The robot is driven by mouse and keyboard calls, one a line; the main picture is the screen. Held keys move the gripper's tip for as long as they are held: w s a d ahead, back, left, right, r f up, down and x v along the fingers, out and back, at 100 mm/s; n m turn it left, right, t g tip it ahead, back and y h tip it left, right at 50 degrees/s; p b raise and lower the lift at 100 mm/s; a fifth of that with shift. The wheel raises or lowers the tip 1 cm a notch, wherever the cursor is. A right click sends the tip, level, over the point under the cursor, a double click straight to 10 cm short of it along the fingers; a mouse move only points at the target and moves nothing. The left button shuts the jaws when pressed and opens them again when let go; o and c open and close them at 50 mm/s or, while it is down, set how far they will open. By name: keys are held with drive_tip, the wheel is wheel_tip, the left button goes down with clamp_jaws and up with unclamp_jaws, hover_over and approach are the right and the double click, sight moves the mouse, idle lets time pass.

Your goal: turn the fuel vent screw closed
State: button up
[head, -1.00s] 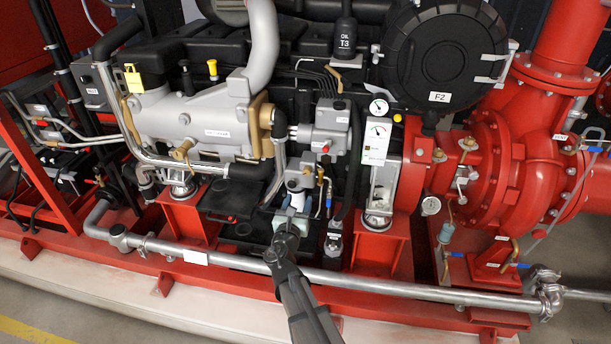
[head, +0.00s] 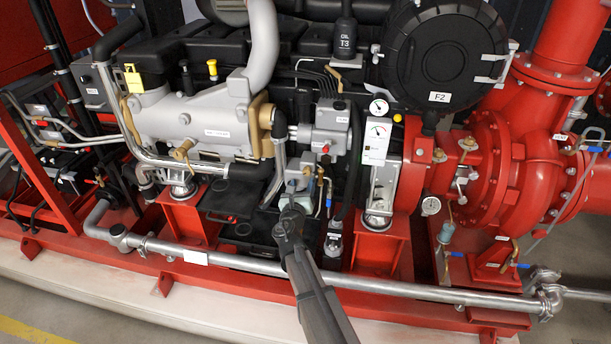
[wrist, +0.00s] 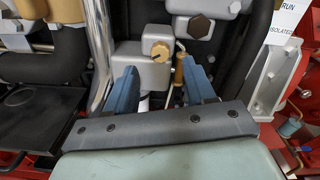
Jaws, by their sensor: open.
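A round brass screw (wrist: 160,50), which looks like the fuel vent screw, sits on the face of a light grey housing (wrist: 140,65) in the wrist view. My gripper (wrist: 159,64) is open, with one blue finger on each side of the screw's line. The fingertips appear just short of the screw or beside it; I cannot tell whether they touch. Nothing is held. In the head view my gripper (head: 295,186) is at the front of the grey housing (head: 297,171), and the screw is too small or hidden to make out.
A brass-coloured handle (wrist: 179,70) stands close beside the right finger. A silver pipe (wrist: 100,50) runs on the left, and a dark hose (wrist: 248,55) on the right. A long metal pipe (head: 400,290) crosses low in front, under my arm.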

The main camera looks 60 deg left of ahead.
sight(306, 173)
drive_tip(key=x, duration=0.6)
drive_tip(key=shift+f, duration=0.1)
drive_tip(key=shift+c, duration=0.5)
clamp_jaws()
